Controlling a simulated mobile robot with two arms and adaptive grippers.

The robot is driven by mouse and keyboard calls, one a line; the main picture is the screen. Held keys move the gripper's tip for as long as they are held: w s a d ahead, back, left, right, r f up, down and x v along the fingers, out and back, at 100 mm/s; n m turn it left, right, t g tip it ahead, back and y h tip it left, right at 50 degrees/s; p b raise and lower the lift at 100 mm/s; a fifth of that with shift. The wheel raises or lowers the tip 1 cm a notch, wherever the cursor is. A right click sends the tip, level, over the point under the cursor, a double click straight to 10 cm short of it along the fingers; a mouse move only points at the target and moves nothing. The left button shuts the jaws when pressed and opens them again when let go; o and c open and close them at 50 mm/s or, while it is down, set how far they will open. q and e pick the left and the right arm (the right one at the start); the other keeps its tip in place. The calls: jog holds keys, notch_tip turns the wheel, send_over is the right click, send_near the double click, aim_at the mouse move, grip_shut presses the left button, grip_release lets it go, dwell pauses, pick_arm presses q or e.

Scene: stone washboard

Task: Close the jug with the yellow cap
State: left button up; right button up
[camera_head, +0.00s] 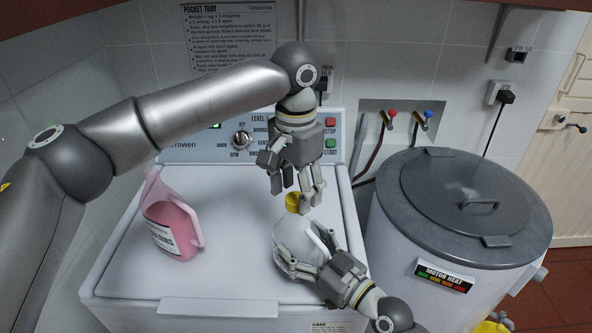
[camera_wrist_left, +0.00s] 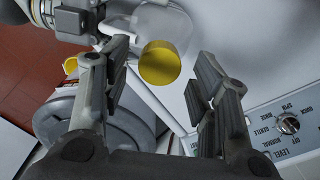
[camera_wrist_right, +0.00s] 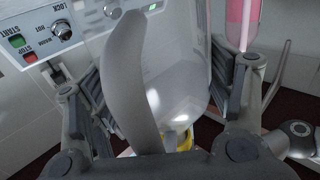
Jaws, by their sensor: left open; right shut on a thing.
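A translucent whitish jug (camera_head: 287,238) stands on the washing machine's lid. The yellow cap (camera_head: 293,203) sits at the top of its neck; I cannot tell if it is fully seated. My right gripper (camera_head: 306,252) is shut on the jug from the front right; the jug and its pale handle (camera_wrist_right: 130,75) show between its fingers in the right wrist view. My left gripper (camera_head: 297,192) is open and points down just above the cap. In the left wrist view the yellow cap (camera_wrist_left: 160,62) lies between its spread fingers, with no clear contact.
A pink-filled container (camera_head: 174,229) stands at the left on the washing machine lid (camera_head: 225,265). The control panel (camera_head: 240,140) rises behind. A grey-lidded drum (camera_head: 470,205) stands at the right. The lid between the pink container and the jug is clear.

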pick_arm(q)
jog(key=shift+f, duration=0.85)
jog(key=c, duration=1.1)
jog(key=shift+m, duration=1.1)
jog(key=o, duration=1.2)
notch_tip(320, 180, up, 12)
